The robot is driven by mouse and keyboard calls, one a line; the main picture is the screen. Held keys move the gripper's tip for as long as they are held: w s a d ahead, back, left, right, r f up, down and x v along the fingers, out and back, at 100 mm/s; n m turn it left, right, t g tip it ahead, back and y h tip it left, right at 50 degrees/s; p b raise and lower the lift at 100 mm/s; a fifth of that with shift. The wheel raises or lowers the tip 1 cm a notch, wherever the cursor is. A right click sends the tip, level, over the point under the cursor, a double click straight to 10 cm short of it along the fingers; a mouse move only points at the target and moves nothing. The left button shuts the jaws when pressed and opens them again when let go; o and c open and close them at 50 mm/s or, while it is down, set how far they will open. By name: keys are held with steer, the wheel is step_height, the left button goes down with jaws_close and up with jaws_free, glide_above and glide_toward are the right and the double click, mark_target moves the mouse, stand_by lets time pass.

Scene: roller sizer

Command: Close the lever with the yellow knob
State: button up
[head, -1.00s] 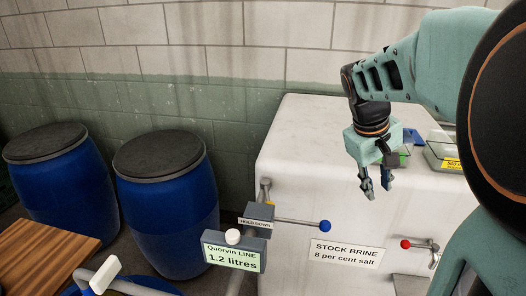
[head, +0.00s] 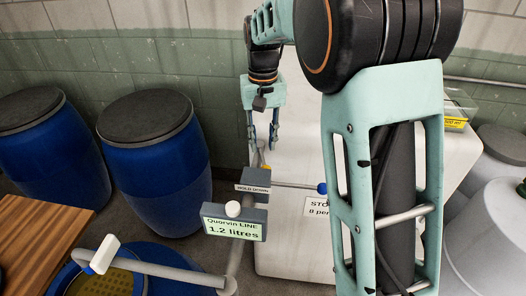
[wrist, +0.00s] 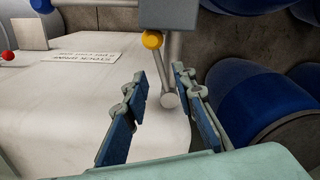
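The yellow knob (wrist: 152,40) shows in the wrist view just below a grey box (wrist: 168,12) on a post. It is beyond my fingertips, slightly left of the middle. In the head view only a small yellow bit (head: 267,169) shows behind the box labelled HOLD DOWN (head: 253,182); most of its lever is hidden. My gripper (head: 262,142) points down above and behind that box, and appears empty. In the wrist view my gripper (wrist: 161,76) has its two fingers apart, with nothing between them.
A lever with a blue knob (head: 322,188) sticks out right of the box. A white tank (head: 285,235) stands behind it. Blue barrels (head: 155,165) stand left. A Quorvin LINE display (head: 234,222) is in front. A red knob (wrist: 8,56) shows in the wrist view.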

mark_target(263, 159)
steer(key=shift+f, duration=2.3)
jaws_close()
